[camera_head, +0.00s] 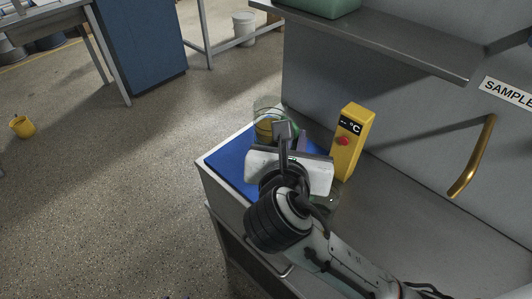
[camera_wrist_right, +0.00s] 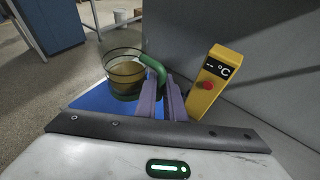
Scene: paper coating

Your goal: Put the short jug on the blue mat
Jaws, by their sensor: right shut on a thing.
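A clear jug with a green handle and a yellowish lower part (camera_head: 266,122) is at the far end of the blue mat (camera_head: 226,163). In the right wrist view, the jug (camera_wrist_right: 122,78) looks upright, with its handle toward me. My right gripper (camera_head: 287,138) is shut on the green handle, its fingers (camera_wrist_right: 162,100) close together there. The jug overlaps the far part of the mat (camera_wrist_right: 92,103) in view; I cannot tell whether its base touches it. My gripper and wrist hide part of the mat. My left gripper is not in view.
A yellow temperature box with a red button (camera_head: 350,145) stands just right of the jug. A clear glass object (camera_head: 328,200) is partly hidden behind my wrist. A grey shelf (camera_head: 400,42) overhangs the back; a brass handle (camera_head: 472,160) is at right. Bare counter lies right.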

